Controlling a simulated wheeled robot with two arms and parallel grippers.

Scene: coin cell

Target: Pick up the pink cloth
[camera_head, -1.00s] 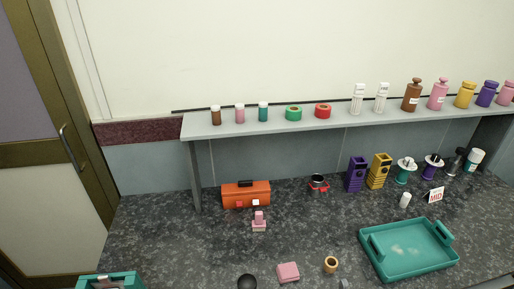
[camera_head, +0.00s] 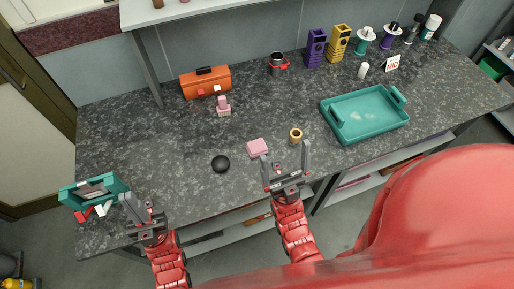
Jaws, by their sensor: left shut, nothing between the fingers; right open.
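The pink cloth (camera_head: 257,147) is a small folded square lying flat on the dark speckled counter, near its front edge in the middle of the head view. My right gripper (camera_head: 286,161) is open and empty, just right of the cloth and a little nearer to me, with its fingers pointing away over the counter. My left gripper (camera_head: 138,211) is shut and empty at the counter's front left, well away from the cloth. Nothing covers the cloth.
A black ball (camera_head: 221,163) lies left of the cloth, and a tan ring (camera_head: 296,135) lies right of it, near my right gripper. A teal tray (camera_head: 372,138) is further right. A teal bin (camera_head: 68,196) stands at the left. Behind are an orange toolbox (camera_head: 205,84) and a pink stamp-like item (camera_head: 223,107).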

